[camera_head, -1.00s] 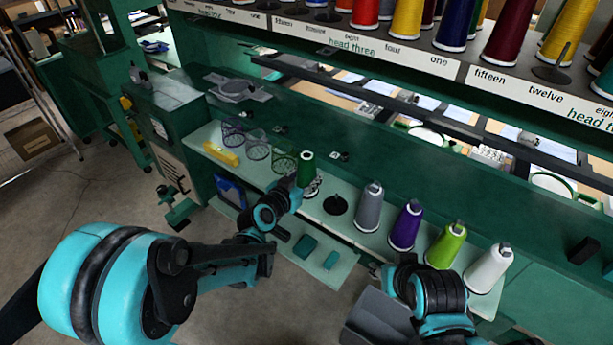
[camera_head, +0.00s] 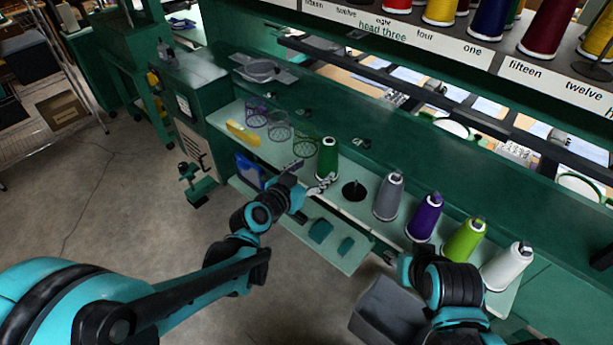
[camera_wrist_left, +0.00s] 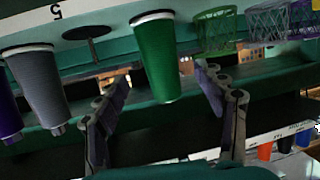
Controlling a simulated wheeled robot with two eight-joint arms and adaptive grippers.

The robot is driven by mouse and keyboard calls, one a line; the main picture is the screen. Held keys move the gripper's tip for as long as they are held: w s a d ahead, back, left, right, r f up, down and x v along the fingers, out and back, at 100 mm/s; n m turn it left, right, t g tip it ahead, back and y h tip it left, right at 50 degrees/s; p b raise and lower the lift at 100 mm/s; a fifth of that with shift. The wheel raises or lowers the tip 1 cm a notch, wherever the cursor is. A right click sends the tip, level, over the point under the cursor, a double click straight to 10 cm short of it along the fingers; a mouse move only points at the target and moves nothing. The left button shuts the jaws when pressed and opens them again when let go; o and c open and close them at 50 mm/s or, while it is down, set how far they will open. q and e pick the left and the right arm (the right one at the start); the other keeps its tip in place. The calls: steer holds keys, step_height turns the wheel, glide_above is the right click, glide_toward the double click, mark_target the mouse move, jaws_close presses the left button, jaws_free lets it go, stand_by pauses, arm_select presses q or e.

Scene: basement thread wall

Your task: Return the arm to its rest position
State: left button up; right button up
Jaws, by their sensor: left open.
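My left gripper (camera_head: 307,176) is open in front of the shelf, close to the green thread cone (camera_head: 327,157). In the left wrist view, the green cone (camera_wrist_left: 154,62) shows beyond and between the two spread fingers (camera_wrist_left: 163,92), and nothing is gripped. The cone stands upright on the pale shelf. My right arm (camera_head: 447,285) is at the lower right of the head view; its gripper's fingers cannot be made out clearly.
Grey (camera_head: 388,195), purple (camera_head: 424,218), lime (camera_head: 462,240) and white (camera_head: 506,266) cones stand along the shelf (camera_head: 358,214). An empty spindle base (camera_head: 353,191) sits between green and grey. Mesh cups (camera_head: 279,127) and a yellow object (camera_head: 243,133) lie left. A lower tray (camera_head: 330,242) juts out below.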

arm_select(q)
steer(key=shift+v, duration=1.8)
steer(key=shift+s, duration=0.15)
steer(key=s+a+f+n+g+y, duration=0.2)
steer(key=s+a+g+y, duration=0.1)
steer(key=s+a, duration=0.3)
steer(key=s+a+f+n+g+y, duration=0.2)
steer(key=s+a, duration=0.4)
steer(key=s, duration=0.5)
steer(key=shift+s+a+f+n+g+y, duration=0.25)
steer(key=shift+n+g+y, duration=0.25)
steer(key=shift+n+y, duration=0.25)
